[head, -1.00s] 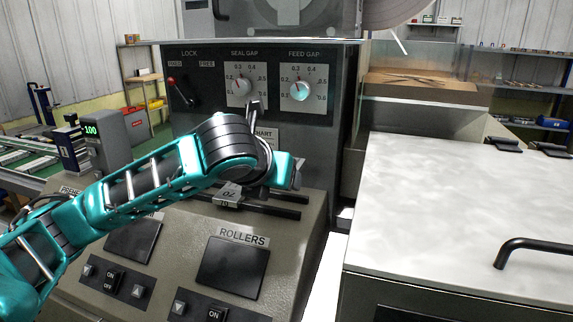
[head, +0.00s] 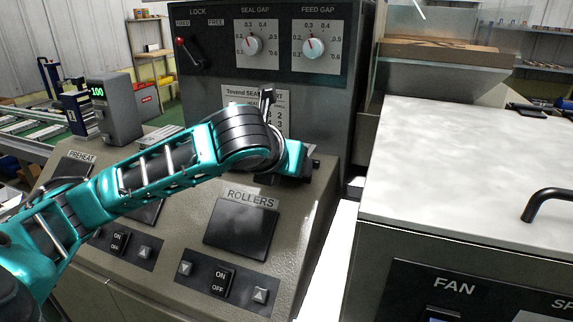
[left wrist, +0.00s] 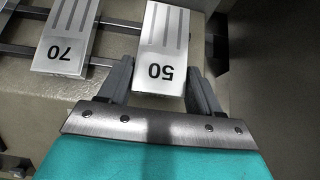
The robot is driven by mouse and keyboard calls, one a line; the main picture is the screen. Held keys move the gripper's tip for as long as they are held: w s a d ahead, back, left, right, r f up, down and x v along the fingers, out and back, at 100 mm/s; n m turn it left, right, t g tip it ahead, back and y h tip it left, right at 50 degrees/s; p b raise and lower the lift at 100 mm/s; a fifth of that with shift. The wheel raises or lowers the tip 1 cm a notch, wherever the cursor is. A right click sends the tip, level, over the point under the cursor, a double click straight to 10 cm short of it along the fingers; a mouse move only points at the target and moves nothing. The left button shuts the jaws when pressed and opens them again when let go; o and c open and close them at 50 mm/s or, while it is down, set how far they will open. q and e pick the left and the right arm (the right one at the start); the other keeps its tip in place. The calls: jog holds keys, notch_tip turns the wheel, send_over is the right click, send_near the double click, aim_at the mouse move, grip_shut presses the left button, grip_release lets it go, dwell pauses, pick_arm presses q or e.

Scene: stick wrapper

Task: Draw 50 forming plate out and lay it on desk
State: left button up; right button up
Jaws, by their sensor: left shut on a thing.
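The 50 forming plate (left wrist: 162,50) is a silver plate with grooves and a printed 50, seen in the left wrist view on dark rails. My left gripper (left wrist: 163,86) has one finger on each side of the plate's near end and is shut on it. In the head view my left arm reaches to the machine front, and its wrist hides the plate and the fingertips. My right gripper is not in view.
The 70 plate (left wrist: 64,45) sits on the same rails beside the 50 plate. A rollers panel (head: 241,228) with switches slopes below my arm. A white-topped cabinet (head: 460,165) with a black handle (head: 546,203) stands to the right, its top mostly clear.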

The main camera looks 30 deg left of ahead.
pick_arm(q)
jog(key=shift+s+f, duration=0.15)
jog(key=shift+f, duration=0.6)
dwell(0.4)
